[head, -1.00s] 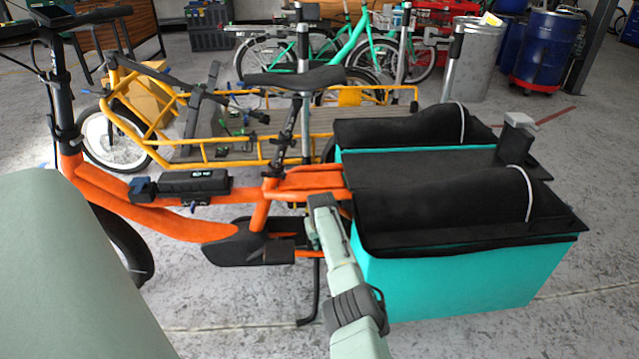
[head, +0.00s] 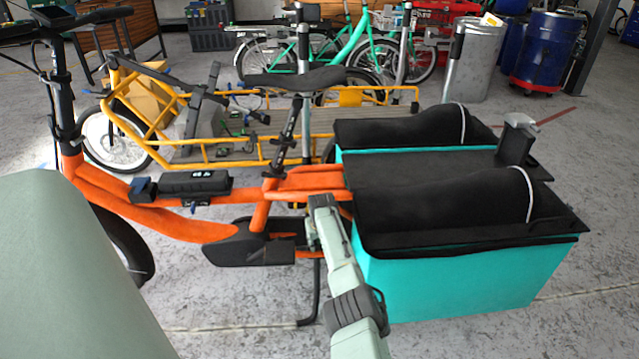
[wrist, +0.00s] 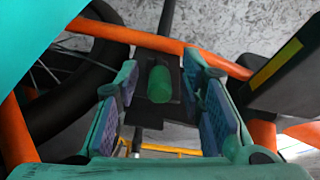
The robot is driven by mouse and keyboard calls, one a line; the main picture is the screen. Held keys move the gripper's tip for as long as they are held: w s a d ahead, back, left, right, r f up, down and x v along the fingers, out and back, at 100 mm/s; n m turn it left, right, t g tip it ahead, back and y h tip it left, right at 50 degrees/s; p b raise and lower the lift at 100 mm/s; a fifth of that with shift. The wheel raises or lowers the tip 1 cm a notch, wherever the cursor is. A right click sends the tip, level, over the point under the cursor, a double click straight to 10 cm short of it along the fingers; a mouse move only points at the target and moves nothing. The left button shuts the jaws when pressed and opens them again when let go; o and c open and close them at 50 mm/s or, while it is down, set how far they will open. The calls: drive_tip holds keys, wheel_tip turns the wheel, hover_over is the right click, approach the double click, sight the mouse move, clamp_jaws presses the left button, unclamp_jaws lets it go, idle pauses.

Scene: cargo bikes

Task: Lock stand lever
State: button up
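The orange cargo bike (head: 160,215) stands with its black stand leg (head: 316,290) down to the floor. In the wrist view, a green rounded lever (wrist: 158,83) sits on a dark mount beneath the orange frame tubes. My gripper (wrist: 162,92) is open, its blue-purple pads to the left and right of the lever. The lever shows between the pads with gaps on both sides; I cannot tell how far ahead of the fingertips it lies. In the head view, the lever and my fingertips are hidden by my arm and the bike.
The teal cargo box (head: 460,278) with black covers is close to the right of my arm. The rear wheel (wrist: 75,85) and orange tubes (wrist: 125,33) surround my gripper. A yellow cargo bike (head: 210,155) stands behind. The floor in front is open.

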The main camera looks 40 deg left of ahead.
drive_tip(key=v, duration=1.2)
idle(0.3)
